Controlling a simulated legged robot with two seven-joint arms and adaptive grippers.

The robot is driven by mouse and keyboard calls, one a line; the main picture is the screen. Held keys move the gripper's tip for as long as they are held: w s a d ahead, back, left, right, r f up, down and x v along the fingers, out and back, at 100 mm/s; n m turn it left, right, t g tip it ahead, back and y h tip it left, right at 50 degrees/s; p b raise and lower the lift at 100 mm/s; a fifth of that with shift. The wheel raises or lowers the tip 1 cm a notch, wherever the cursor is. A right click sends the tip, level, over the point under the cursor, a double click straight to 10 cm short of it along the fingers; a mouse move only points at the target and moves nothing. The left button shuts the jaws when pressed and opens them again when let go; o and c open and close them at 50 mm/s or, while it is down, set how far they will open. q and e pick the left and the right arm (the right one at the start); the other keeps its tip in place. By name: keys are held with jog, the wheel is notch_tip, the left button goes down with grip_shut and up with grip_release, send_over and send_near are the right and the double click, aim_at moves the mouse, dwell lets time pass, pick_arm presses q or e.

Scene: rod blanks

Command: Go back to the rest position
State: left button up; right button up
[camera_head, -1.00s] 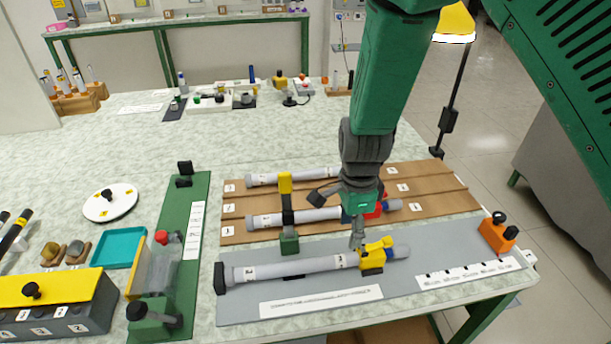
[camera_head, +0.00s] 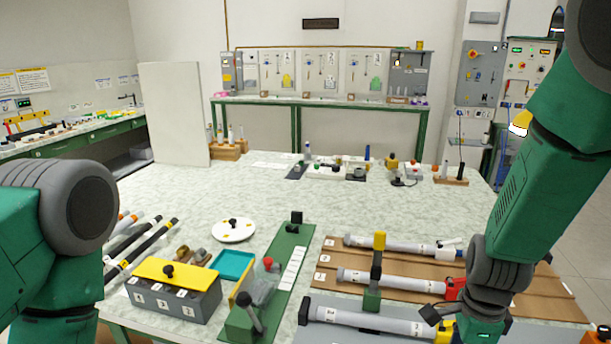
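My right arm comes down from the upper right, and its gripper (camera_head: 478,318) hangs over the right side of the rod boards at the bottom edge. Its fingertips are partly cut off, so its opening is unclear. Grey rod blanks lie near it: one at the back (camera_head: 390,244), one in the middle (camera_head: 395,282) with a red clamp (camera_head: 455,287), and one in front (camera_head: 365,321) with a yellow clamp (camera_head: 443,331). My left arm fills the lower left corner; its gripper is out of view.
A green fixture (camera_head: 290,255) stands left of the brown board (camera_head: 325,275). Further left are a teal tray (camera_head: 233,264), a yellow-lidded box (camera_head: 177,290), a white disc (camera_head: 233,230) and dark rods (camera_head: 140,250). The table's middle (camera_head: 350,205) is clear.

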pick_arm(q)
jog(key=f+b, duration=0.2)
jog(key=b, duration=0.1)
jog(key=shift+s+f, duration=0.4)
pick_arm(e)
jog(key=s+f+n, duration=0.9)
jog(key=s+n, duration=0.1)
jog(key=s, duration=0.1)
jog(key=s+d+f+n, duration=0.1)
jog(key=s+f+n, duration=0.9)
jog(key=s+n, duration=0.1)
jog(key=shift+s+t, duration=0.4)
jog(key=shift+s, duration=0.35)
jog(key=shift+w, duration=0.15)
